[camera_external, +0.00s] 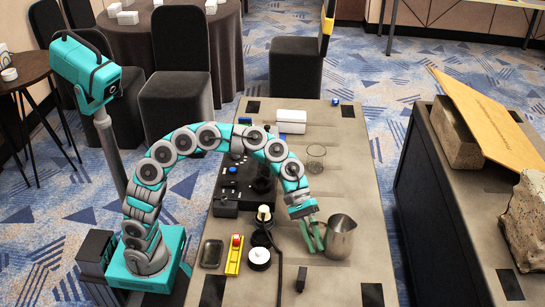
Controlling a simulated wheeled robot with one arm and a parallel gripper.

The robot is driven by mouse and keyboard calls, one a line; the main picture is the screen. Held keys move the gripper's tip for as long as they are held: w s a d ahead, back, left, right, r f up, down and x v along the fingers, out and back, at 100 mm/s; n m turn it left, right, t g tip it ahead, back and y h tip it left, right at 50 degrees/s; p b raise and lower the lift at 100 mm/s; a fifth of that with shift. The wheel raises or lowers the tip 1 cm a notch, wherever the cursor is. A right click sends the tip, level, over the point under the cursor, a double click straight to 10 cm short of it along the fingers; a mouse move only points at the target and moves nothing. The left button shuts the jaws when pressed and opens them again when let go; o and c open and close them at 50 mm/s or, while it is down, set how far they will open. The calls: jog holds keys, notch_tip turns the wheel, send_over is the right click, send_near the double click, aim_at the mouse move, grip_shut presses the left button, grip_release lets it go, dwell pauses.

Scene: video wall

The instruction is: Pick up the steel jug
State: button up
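The steel jug (343,240) stands upright on the table's near right part, its open top facing up. My gripper (313,242) reaches down just left of the jug, with its green fingers pointing downward. The two fingers show a gap between them, so the gripper looks open. The right finger is close to the jug's left side and overlaps it in the picture. I cannot tell whether it touches the jug or whether any part of the jug lies between the fingers.
The table (345,190) also bears a clear glass (316,158), a white box (292,117), a black device (234,186), a yellow-and-red item (235,255), a white round lid (259,257) and a dark tray (212,253). A dark counter (440,210) stands right. The table right of the glass is clear.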

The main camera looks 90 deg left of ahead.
jog(key=shift+c, duration=0.3)
grip_shut()
dwell(1.1)
